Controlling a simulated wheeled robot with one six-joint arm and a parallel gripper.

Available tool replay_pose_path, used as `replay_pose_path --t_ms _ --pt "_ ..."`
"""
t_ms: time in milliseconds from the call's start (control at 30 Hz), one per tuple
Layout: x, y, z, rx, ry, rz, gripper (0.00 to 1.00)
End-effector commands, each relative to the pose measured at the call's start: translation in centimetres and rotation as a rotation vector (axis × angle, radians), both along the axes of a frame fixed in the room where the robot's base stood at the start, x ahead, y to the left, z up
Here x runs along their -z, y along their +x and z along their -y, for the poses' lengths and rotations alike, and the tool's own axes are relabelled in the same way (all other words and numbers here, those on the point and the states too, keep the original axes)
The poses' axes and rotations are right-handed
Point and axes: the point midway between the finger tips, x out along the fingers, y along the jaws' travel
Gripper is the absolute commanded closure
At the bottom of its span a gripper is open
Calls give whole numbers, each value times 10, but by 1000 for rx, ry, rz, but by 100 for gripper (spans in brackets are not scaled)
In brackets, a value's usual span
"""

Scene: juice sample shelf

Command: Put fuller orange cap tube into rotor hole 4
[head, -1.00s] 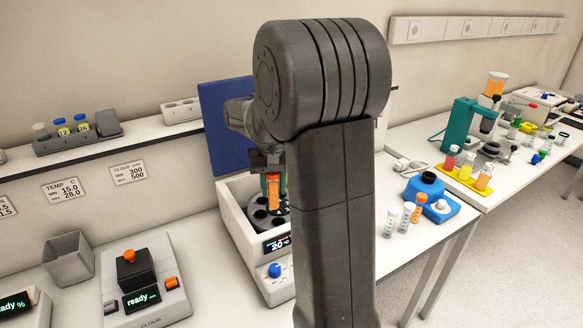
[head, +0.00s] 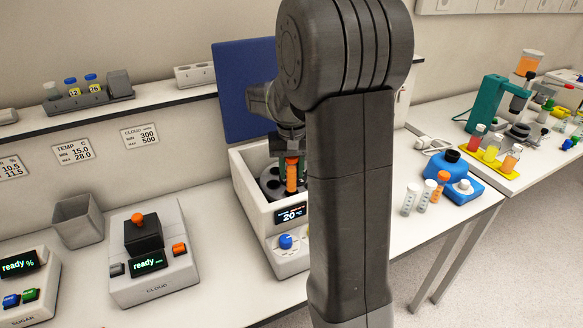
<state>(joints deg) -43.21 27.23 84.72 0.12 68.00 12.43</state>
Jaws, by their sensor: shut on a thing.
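My gripper (head: 291,160) is shut on an orange cap tube (head: 291,175) over the centrifuge, and my arm hides part of it. The tube is upright, its lower end at or in the dark rotor (head: 270,183); I cannot tell whether it sits in a hole, or which one. The centrifuge (head: 245,186) is a white box with its blue lid (head: 240,95) raised and a display reading 20. Hole numbers are too small to read.
A cloud meter (head: 160,285) and a grey bin (head: 78,222) stand left of the centrifuge. A blue device (head: 456,172) is behind the tubes at right. A shelf with small bottles (head: 72,88) runs along the wall above.

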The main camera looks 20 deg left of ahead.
Motion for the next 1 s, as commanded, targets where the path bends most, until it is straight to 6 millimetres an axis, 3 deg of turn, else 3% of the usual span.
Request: replay_pose_path --t_ms 1000 --pt "6 -1 1 0 -1 -1 92"
